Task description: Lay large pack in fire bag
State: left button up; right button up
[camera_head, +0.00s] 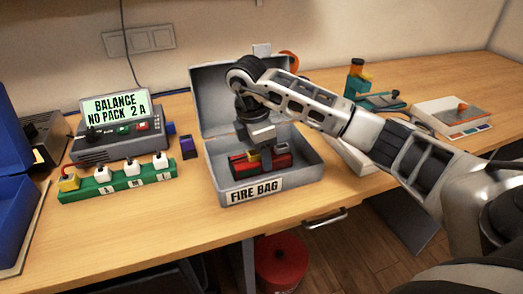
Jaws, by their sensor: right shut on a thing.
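The fire bag (318,181) is a grey open case with its lid up at the back and a "FIRE BAG" label on its front wall. A red and dark pack (244,168) with a yellow part is inside it, low over or on its floor. My right gripper (262,148) points down into the case and is shut on the pack, hiding part of it. I cannot tell whether the pack touches the floor of the case. My left gripper is not in view.
A balance charger (92,148) reading "NO PACK 2 A" and a green strip with several plugs (110,186) stand to the left. A blue case (12,200) is at the far left. A white and orange box (455,115) lies at the right. A red bucket (281,262) is below the table.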

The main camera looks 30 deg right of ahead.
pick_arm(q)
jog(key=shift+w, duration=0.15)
pick_arm(e)
jog(key=o, duration=1.5)
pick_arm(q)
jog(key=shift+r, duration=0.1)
pick_arm(e)
jog(key=shift+r, duration=0.1)
pick_arm(q)
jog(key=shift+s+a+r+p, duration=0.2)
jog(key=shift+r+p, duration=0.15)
jog(key=shift+p, duration=0.7)
pick_arm(e)
jog(key=r, duration=0.4)
jog(key=a+r, duration=0.1)
jog(key=r, duration=0.7)
jog(key=shift+w+a, duration=0.2)
jog(key=shift+a, duration=0.2)
jog(key=shift+f, duration=0.1)
